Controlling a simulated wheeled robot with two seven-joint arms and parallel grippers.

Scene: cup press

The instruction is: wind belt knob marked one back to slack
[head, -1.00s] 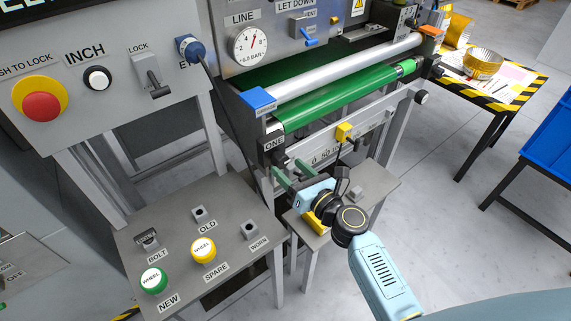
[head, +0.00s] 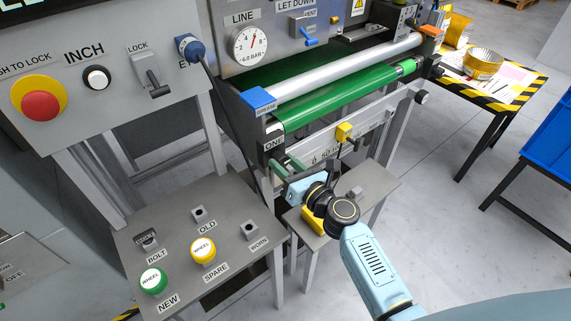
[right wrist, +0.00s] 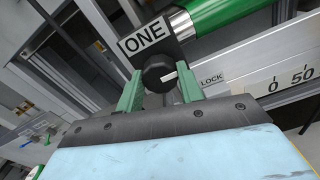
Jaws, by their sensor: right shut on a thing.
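In the head view, my right gripper (head: 282,170) reaches the machine's near corner just below the ONE label (head: 274,142), and the knob is mostly hidden there. The green belt (head: 345,98) runs right from that corner. My left gripper is not in view.
A LOCK label (right wrist: 211,79) and a scale plate (right wrist: 280,80) lie right of the knob. A yellow block (head: 344,132) sits on the machine's front rail. A grey side table (head: 190,270) carries green and yellow wheels at lower left. A small table (head: 375,185) stands beneath my right arm.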

